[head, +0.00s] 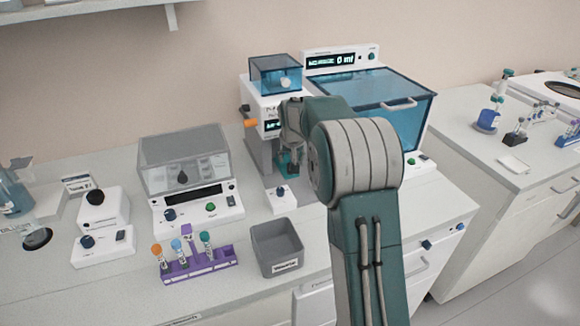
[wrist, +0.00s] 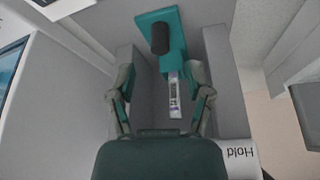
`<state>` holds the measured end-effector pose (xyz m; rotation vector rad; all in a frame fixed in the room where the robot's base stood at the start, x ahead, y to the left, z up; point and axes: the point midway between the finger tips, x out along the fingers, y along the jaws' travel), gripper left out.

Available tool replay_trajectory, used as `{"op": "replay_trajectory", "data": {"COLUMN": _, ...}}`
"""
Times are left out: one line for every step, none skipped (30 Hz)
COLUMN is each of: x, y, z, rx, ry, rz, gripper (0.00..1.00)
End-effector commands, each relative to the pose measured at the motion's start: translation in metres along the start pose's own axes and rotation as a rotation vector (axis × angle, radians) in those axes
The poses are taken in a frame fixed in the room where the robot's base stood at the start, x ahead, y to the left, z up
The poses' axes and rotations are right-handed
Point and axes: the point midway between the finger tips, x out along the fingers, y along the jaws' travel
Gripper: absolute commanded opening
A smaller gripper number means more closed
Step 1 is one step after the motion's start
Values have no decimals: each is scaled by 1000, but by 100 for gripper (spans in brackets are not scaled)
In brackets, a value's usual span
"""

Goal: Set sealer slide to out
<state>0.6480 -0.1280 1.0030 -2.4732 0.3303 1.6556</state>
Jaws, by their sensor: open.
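The sealer (head: 262,105) is a white and grey unit with a blue clear box on top and an orange lever at its left. Its teal slide (wrist: 180,30) with a black knob (wrist: 160,38) sits in a grey bay in the wrist view. A small clear tube-like piece (wrist: 174,95) with a label is at the slide's near end. My gripper (wrist: 163,80) is open, one finger each side of this piece, with visible gaps. In the head view my gripper (head: 291,162) is in front of the sealer's lower part and partly hides the slide.
A grey bin (head: 277,248), purple tube rack (head: 198,266) and clear-lidded machine (head: 185,160) stand left. A blue-lidded machine (head: 375,95) is right.

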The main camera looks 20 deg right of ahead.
Motion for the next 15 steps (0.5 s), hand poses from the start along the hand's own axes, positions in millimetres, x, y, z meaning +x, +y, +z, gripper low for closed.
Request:
{"op": "replay_trajectory", "data": {"x": 11, "y": 0, "z": 1, "rx": 0, "ry": -3, "rz": 0, "gripper": 65}}
{"op": "replay_trajectory", "data": {"x": 16, "y": 0, "z": 1, "rx": 0, "ry": -3, "rz": 0, "gripper": 65}}
{"op": "replay_trajectory", "data": {"x": 24, "y": 0, "z": 1, "rx": 0, "ry": -3, "rz": 0, "gripper": 65}}
{"op": "replay_trajectory", "data": {"x": 28, "y": 0, "z": 0, "rx": 0, "ry": -1, "rz": 0, "gripper": 65}}
{"op": "replay_trajectory", "data": {"x": 33, "y": 0, "z": 0, "rx": 0, "ry": -2, "rz": 0, "gripper": 65}}
{"op": "replay_trajectory", "data": {"x": 39, "y": 0, "z": 0, "rx": 0, "ry": -2, "rz": 0, "gripper": 65}}
{"op": "replay_trajectory", "data": {"x": 42, "y": 0, "z": 0, "rx": 0, "ry": -1, "rz": 0, "gripper": 65}}
{"op": "replay_trajectory", "data": {"x": 46, "y": 0, "z": 0, "rx": 0, "ry": 0, "rz": 0, "gripper": 65}}
{"op": "replay_trajectory", "data": {"x": 50, "y": 0, "z": 0, "rx": 0, "ry": 0, "rz": 0, "gripper": 65}}
{"op": "replay_trajectory", "data": {"x": 52, "y": 0, "z": 0, "rx": 0, "ry": 0, "rz": 0, "gripper": 65}}
{"op": "replay_trajectory", "data": {"x": 54, "y": 0, "z": 0, "rx": 0, "ry": 0, "rz": 0, "gripper": 65}}
{"op": "replay_trajectory", "data": {"x": 56, "y": 0, "z": 0, "rx": 0, "ry": 1, "rz": 0, "gripper": 65}}
{"op": "replay_trajectory", "data": {"x": 56, "y": 0, "z": 0, "rx": 0, "ry": 1, "rz": 0, "gripper": 65}}
{"op": "replay_trajectory", "data": {"x": 57, "y": 0, "z": 0, "rx": 0, "ry": 1, "rz": 0, "gripper": 65}}
{"op": "replay_trajectory", "data": {"x": 58, "y": 0, "z": 0, "rx": 0, "ry": 1, "rz": 0, "gripper": 65}}
